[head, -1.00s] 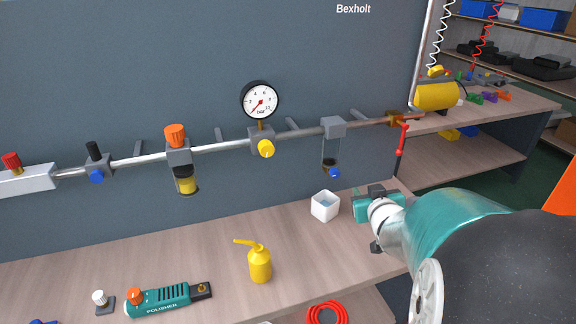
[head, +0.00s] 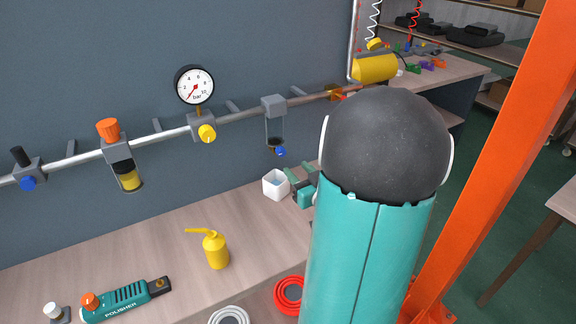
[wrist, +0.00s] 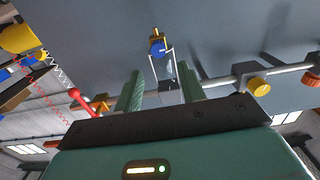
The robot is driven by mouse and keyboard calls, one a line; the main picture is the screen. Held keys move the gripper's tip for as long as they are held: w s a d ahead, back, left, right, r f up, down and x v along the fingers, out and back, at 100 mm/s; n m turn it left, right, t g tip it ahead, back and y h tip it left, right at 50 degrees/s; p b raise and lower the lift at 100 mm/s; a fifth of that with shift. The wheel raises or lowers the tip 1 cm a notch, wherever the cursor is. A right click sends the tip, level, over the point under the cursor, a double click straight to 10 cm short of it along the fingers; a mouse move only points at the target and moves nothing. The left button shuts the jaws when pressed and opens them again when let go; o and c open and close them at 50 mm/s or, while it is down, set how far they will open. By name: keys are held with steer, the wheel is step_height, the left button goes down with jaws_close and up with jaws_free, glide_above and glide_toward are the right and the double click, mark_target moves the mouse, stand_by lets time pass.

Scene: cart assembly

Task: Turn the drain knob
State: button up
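The blue knob (head: 280,151) sits at the bottom of a clear bowl (head: 275,128) hanging from a grey block on the wall pipe. In the wrist view, which looks upside down, the blue knob (wrist: 158,49) shows beyond and between my fingers, with a brass-coloured tip by it. My gripper (head: 296,178) is below and slightly right of the knob, next to the white cup, apart from the knob. In the wrist view my gripper (wrist: 160,90) has its two green fingers spread, with nothing held. My arm hides part of the gripper in the head view.
A white cup (head: 276,184) stands on the bench just left of my gripper. A yellow oil can (head: 215,250), a polisher (head: 125,300) and a red hose coil (head: 290,294) are nearer. A gauge (head: 194,85) and yellow knob (head: 207,132) are left along the pipe.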

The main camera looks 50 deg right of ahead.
mark_target(282, 154)
steer(key=x, duration=0.8)
steer(key=shift+w+d, duration=0.15)
steer(key=shift+d, duration=0.15)
steer(key=shift+w+f, duration=0.1)
steer(key=shift+w, duration=0.05)
steer(key=shift+c, duration=1.3)
steer(key=c, duration=0.3)
